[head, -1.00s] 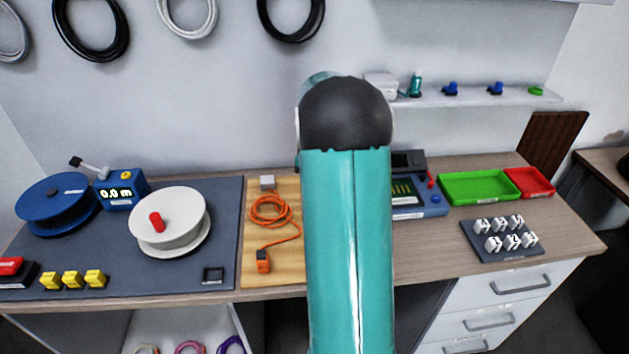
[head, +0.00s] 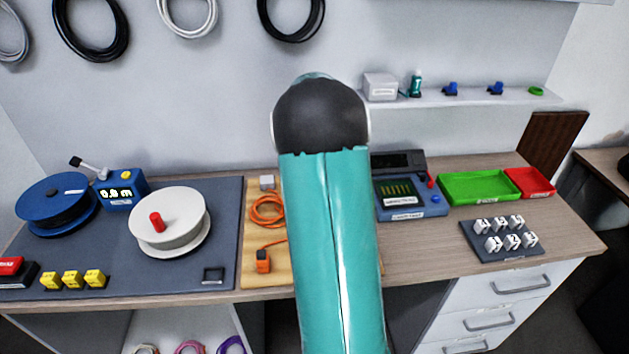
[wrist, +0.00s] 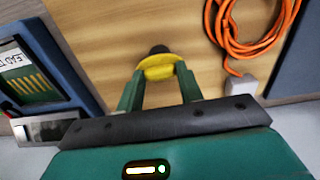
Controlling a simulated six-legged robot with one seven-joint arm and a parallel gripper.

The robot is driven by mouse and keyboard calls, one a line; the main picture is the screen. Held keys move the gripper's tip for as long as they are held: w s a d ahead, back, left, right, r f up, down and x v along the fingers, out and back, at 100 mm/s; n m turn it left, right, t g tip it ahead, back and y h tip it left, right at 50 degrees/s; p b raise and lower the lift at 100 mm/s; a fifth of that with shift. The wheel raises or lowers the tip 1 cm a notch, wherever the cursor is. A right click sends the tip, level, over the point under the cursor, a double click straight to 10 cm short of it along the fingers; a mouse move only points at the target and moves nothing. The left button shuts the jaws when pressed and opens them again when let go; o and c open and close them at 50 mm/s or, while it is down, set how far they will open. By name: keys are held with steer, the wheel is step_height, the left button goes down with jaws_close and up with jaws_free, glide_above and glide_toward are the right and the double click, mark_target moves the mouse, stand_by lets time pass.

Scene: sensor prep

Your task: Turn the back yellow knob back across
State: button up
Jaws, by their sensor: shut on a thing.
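A yellow knob (wrist: 158,66) stands over the wooden board (wrist: 110,35), with a dark tip showing just past it. My gripper (wrist: 159,75) is shut on this knob, one green finger on each side. In the head view my arm hides the gripper and the knob. No second yellow knob shows on the board.
A coiled orange cable (wrist: 235,30) lies on the board to the right in the wrist view, with a grey block (wrist: 242,88) at its end. A blue tester (head: 408,203) stands right of my arm; green (head: 478,187) and red (head: 531,181) trays lie beyond it.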

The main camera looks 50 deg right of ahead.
steer(key=shift+m, duration=0.3)
steer(key=o, duration=1)
steer(key=shift+r, duration=0.1)
step_height(320, 180, up, 14)
steer(key=shift+f, duration=0.15)
stand_by(0.3)
